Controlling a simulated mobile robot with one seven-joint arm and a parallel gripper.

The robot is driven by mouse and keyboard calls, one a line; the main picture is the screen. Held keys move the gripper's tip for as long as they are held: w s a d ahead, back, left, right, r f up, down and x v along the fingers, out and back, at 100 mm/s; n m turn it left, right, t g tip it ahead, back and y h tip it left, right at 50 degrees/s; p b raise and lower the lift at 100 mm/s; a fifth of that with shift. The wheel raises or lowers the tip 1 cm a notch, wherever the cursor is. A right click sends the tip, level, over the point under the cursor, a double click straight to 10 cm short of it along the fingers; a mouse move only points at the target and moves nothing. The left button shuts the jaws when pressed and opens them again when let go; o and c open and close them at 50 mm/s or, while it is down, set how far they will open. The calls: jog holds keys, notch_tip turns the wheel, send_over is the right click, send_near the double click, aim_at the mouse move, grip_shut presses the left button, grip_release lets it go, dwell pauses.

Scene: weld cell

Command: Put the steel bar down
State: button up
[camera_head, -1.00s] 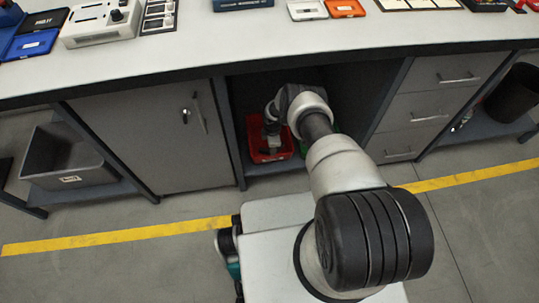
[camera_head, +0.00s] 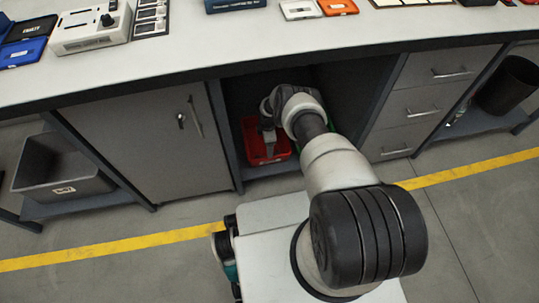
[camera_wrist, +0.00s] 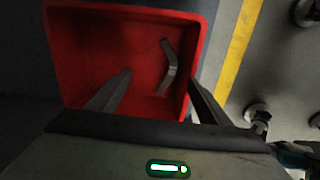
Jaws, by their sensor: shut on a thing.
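A red bin (camera_head: 283,152) stands on the low shelf of the open bay under the bench. My gripper (camera_head: 269,140) points down into it, largely hidden by my arm in the head view. In the wrist view the red bin (camera_wrist: 75,60) lies below my gripper (camera_wrist: 160,78), with a finger at each side. A grey, bent-looking metal piece, apparently the steel bar (camera_wrist: 171,70), shows between the fingertips against the bin's floor. My gripper is shut on the bar, but the contact is not clearly visible, nor whether the bar touches the bin floor.
The benchtop (camera_head: 250,52) overhangs the bay. A cabinet door (camera_head: 150,145) is to its left and drawers (camera_head: 420,105) to its right. Something green sits partly hidden behind my arm in the bay. A grey bin (camera_head: 60,175) stands on the left shelf.

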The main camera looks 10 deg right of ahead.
jog(key=shift+g, duration=0.3)
jog(key=s+p, duration=0.2)
jog(key=s, duration=0.1)
jog(key=s+p, duration=0.1)
jog(key=s, duration=0.1)
jog(key=shift+s+d+f, duration=0.15)
jog(key=shift+d+f, duration=0.1)
jog(key=shift+f, duration=0.05)
jog(key=c, duration=0.6)
jog(key=shift+a+r+p, duration=0.1)
jog(key=shift+r+p, duration=0.2)
jog(key=shift+r, duration=0.35)
jog(key=shift+w+a+r, duration=0.1)
jog(key=shift+w, duration=0.1)
jog(key=shift+a+r, duration=0.1)
jog(key=shift+r, duration=0.05)
